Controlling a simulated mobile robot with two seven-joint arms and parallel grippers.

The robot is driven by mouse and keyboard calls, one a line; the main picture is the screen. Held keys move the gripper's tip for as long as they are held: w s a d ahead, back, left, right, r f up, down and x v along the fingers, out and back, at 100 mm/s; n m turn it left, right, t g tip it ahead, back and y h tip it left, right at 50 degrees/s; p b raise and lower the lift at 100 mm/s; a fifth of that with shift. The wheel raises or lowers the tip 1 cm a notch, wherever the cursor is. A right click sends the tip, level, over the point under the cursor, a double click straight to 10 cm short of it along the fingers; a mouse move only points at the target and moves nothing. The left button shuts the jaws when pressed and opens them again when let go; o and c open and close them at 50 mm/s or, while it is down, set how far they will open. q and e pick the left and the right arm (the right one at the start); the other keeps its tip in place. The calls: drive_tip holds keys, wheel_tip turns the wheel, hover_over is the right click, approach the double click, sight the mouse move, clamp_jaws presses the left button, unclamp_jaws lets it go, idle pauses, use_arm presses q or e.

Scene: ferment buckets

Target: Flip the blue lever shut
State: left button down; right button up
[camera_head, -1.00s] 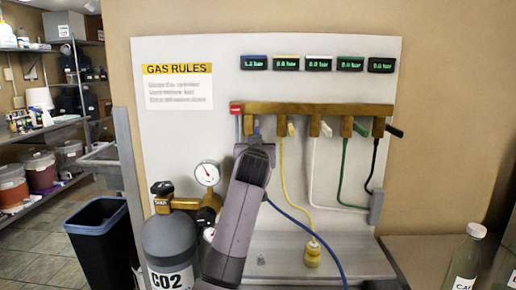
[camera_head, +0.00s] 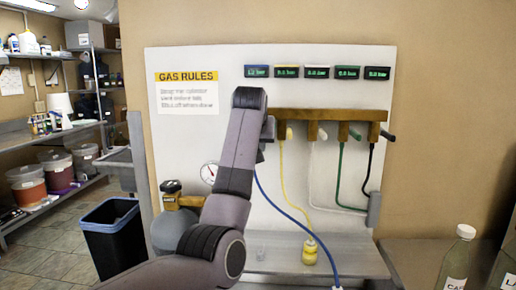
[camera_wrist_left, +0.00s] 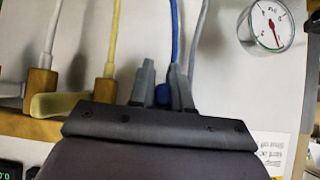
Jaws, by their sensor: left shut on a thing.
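The blue lever (camera_wrist_left: 162,94) shows in the left wrist view as a small blue piece between the two grey fingers of my left gripper (camera_wrist_left: 161,88), which is shut on it. A blue hose (camera_wrist_left: 175,35) runs close by the fingers. In the head view my left arm covers the lever and most of the gripper, at the left end of the brass manifold (camera_head: 330,114). The lever's exact angle is hidden. My right gripper is not in view.
A yellow lever (camera_wrist_left: 58,104) sits close beside my gripper. White, green and black hoses hang farther right on the manifold. A pressure gauge (camera_head: 208,173) and a grey gas cylinder (camera_head: 170,233) stand at the lower left, partly behind my arm. Bottles (camera_head: 459,258) stand at the right.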

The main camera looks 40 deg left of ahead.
use_arm(q)
drive_tip(key=shift+s+d+r+g+h, duration=0.1)
drive_tip(key=shift+s+r+g+h, duration=0.1)
drive_tip(key=shift+r+g+h, duration=0.6)
drive_tip(key=shift+f+g, duration=0.1)
drive_tip(key=shift+g, duration=0.3)
drive_tip(key=c, duration=1.2)
unclamp_jaws()
drive_tip(key=shift+o, duration=0.2)
drive_tip(key=b+v, duration=0.1)
drive_tip(key=v, duration=0.6)
drive_tip(key=shift+s+d, duration=0.1)
